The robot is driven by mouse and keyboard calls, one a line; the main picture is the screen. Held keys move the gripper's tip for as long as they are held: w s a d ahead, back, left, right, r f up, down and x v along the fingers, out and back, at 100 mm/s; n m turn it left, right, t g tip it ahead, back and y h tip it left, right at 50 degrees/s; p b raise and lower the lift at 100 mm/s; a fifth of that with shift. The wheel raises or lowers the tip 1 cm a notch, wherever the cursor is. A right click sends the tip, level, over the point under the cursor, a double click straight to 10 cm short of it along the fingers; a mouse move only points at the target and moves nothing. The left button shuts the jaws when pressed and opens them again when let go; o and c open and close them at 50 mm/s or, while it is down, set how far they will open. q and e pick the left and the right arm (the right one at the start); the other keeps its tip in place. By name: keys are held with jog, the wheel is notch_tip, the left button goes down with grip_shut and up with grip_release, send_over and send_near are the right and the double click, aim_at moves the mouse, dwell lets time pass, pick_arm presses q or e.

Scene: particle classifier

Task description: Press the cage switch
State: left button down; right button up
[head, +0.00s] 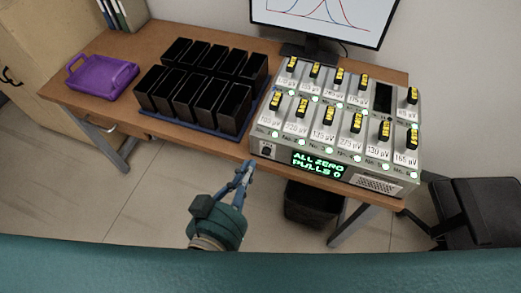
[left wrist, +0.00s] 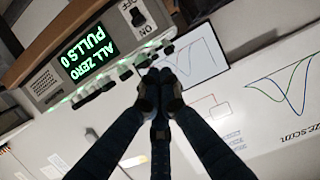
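The grey classifier machine (head: 400,150) stands at the right of the desk. The small black cage switch (head: 266,152) is at the left end of its front panel, beside a lit display (head: 318,165) reading "ALL ZERO PULLS 0". In the left wrist view the switch (left wrist: 137,16) shows upside down at the top, with OFF and ON labels, next to the display (left wrist: 88,50). My left gripper (head: 248,165) is in front of the desk edge, below and left of the switch. Its fingertips (left wrist: 158,82) are together, with nothing seen between them, apart from the switch. My right gripper is not in view.
Several black bins (head: 200,85) stand on a blue tray (head: 180,130) left of the machine. A purple tray (head: 103,80) lies further left on the desk (head: 150,30). A monitor (head: 325,18) is behind. A dark bin (head: 310,205) and chair (head: 480,215) are below.

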pick_arm(q)
jog(key=p, duration=0.2)
send_over(266, 143)
jog(key=s+a, duration=0.1)
jog(key=s, duration=0.3)
notch_tip(266, 143, down, 2)
jog(key=f, duration=0.3)
jog(key=shift+w+b, duration=0.3)
jog(key=shift+b, duration=0.05)
jog(key=shift+f, duration=0.75)
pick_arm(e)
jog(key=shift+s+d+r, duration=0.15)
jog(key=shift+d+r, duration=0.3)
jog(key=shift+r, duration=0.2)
pick_arm(q)
jog(key=shift+f, duration=0.1)
